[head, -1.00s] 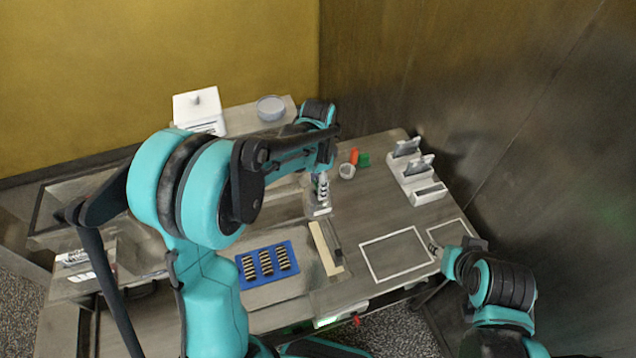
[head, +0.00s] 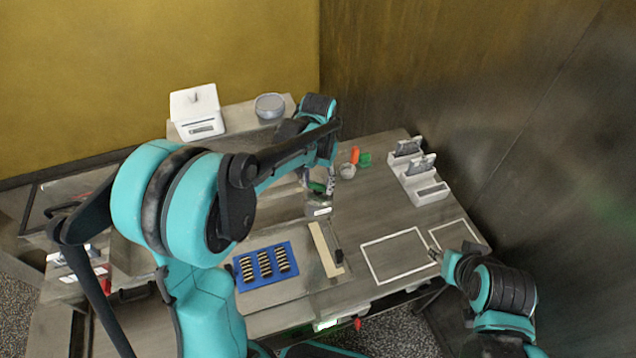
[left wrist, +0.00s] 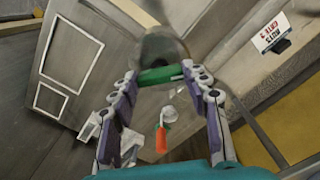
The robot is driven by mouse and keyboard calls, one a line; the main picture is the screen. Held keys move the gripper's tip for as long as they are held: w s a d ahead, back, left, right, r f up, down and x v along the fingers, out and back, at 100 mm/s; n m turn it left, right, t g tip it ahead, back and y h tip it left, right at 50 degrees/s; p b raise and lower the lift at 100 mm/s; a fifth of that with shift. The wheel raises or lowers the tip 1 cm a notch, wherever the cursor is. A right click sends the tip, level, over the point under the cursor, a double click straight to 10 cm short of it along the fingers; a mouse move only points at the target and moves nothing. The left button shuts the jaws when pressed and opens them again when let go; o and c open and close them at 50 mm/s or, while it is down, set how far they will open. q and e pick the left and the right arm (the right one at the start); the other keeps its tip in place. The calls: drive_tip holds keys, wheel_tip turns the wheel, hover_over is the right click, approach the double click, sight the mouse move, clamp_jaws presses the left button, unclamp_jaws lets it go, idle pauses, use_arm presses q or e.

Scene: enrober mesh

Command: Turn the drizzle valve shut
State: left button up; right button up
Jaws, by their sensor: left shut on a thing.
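The drizzle valve shows as a green handle (left wrist: 161,75), in front of a rounded grey metal body (left wrist: 160,45) in the left wrist view. My left gripper (left wrist: 160,77) is shut on the green handle, one finger at each end. In the head view the left gripper (head: 322,188) is above the back middle of the table, and a bit of the green handle (head: 316,187) shows beside its fingers; the arm hides part of the area. My right gripper (head: 435,253) hangs low at the right, near the white outlines; its fingers are too small to read.
A blue tray (head: 241,272) with several dark striped pieces lies at the front. An orange item (head: 355,155), a green block (head: 365,159) and a pale cup (head: 347,171) stand right of the gripper. A white rack (head: 420,177) is farther right. The outlined squares (head: 395,256) are empty.

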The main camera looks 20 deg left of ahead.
sight(318, 184)
use_arm(q)
drive_tip(key=n, duration=0.4)
drive_tip(key=shift+n+b, duration=0.3)
drive_tip(key=shift+b, duration=0.1)
drive_tip(key=shift+n, duration=1.6)
drive_tip(key=o, duration=1.2)
drive_tip(key=shift+c, duration=0.2)
wheel_tip(318, 184, up, 12)
drive_tip(key=shift+b, duration=0.3)
